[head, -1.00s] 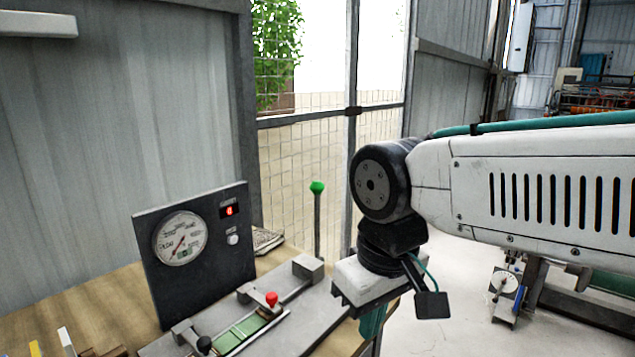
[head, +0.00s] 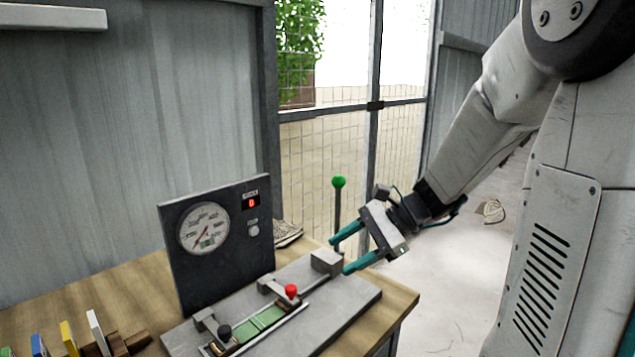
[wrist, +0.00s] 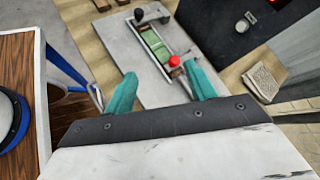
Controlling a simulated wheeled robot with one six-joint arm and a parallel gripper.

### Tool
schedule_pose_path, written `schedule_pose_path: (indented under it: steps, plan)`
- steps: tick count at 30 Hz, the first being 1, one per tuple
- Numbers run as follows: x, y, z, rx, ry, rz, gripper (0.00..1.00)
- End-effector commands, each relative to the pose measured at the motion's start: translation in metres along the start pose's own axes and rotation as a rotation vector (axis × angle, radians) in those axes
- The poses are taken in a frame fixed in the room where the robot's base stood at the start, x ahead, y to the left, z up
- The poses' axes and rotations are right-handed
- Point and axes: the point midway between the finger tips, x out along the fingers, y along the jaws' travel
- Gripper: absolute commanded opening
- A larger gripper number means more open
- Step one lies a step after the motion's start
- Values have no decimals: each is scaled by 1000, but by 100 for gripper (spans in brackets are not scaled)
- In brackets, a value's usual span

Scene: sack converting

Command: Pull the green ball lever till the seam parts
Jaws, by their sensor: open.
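The lever's green ball (head: 338,182) tops a dark upright rod behind the grey block at the right end of the tester's plate. My gripper (head: 338,254) is open, its teal fingers pointing left near that block, below the ball and to its right. In the wrist view my gripper (wrist: 160,88) shows both fingers spread with nothing held; the green ball is not visible there. A green strip (head: 259,322) lies in the tester between a black knob (head: 225,332) and a red knob (head: 291,290). The strip also shows in the wrist view (wrist: 153,42).
A dark panel with a round gauge (head: 203,228) and a red display (head: 251,203) stands behind the plate. Coloured upright pieces (head: 68,338) stand at the lower left. A folded cloth-like item (head: 287,233) lies behind the tester, near the mesh window.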

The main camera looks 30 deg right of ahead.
Motion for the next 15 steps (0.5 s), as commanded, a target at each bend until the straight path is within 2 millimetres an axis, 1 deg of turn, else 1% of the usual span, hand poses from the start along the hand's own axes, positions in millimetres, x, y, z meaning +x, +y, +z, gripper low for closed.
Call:
schedule_pose_path:
  steps: [1,2,3,6,8,9,10,12,14,15]
  plan:
    - [-9,-25,-20,142,-50,-118,55]
    - [-15,-40,-30,224,-83,-191,55]
    - [-25,-60,-42,325,-128,-284,55]
    - [-50,-103,-67,533,-248,-484,55]
    - [-64,-124,-74,621,-318,-575,55]
    - [-72,-137,-74,664,-361,-620,55]
    - [-78,-144,-72,691,-391,-649,55]
    - [-90,-157,-69,743,-451,-701,55]
    - [-95,-162,-68,784,-488,-721,55]
    - [-94,-163,-68,802,-496,-716,55]
